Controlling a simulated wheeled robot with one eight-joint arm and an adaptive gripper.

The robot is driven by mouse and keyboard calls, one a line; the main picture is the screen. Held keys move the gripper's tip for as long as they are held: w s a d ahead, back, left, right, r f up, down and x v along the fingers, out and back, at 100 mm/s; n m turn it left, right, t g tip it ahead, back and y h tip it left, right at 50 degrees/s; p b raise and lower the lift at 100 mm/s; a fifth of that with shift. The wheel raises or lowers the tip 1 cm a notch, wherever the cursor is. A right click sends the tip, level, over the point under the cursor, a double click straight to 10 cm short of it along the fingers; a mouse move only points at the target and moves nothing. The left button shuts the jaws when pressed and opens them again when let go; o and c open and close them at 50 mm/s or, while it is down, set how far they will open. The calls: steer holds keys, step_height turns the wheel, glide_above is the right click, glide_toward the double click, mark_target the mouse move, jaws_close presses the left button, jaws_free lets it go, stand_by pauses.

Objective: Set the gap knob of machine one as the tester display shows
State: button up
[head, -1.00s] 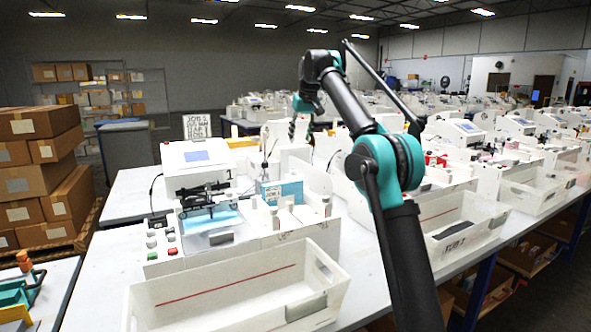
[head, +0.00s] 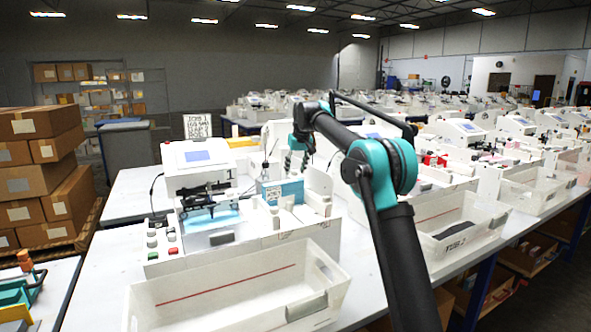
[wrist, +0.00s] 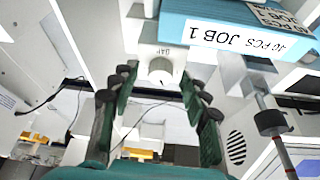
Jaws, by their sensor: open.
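Machine one (head: 196,178) is a white unit with a "1" on its side and a small blue screen (head: 197,156); the screen is too small to read. In the wrist view a round, pale knob (wrist: 161,71) sits on a white face under upside-down lettering that looks like "GAP". My gripper (wrist: 159,84) is open, its dark green fingers on either side in front of the knob. I cannot tell whether they touch it. In the head view my gripper (head: 296,163) is behind the blue box and the knob is hidden. I cannot make out which display is the tester's.
A blue box (wrist: 232,32) labelled "40 PCS JOB 1" is close to the right finger. A black-ended rod (wrist: 270,122) stands at right. A white bin (head: 240,300) sits in front of the machine. A paper sign (head: 197,127) stands behind it, and cartons (head: 40,170) are stacked at left.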

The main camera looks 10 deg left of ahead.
steer(key=shift+f, duration=0.1)
jaws_close()
stand_by(0.3)
steer(key=n+g+y, duration=0.1)
steer(key=n, duration=0.2)
steer(key=shift+w+d+n, duration=0.1)
steer(key=shift+w+n, duration=0.05)
steer(key=shift+n, duration=0.25)
steer(key=shift+w+n+g+y, duration=0.1)
steer(key=shift+n+g+y, duration=0.3)
steer(key=shift+n, duration=0.85)
steer(key=shift+n+g+y, duration=0.3)
steer(key=shift+n+g, duration=0.1)
steer(key=shift+n, duration=0.85)
jaws_free()
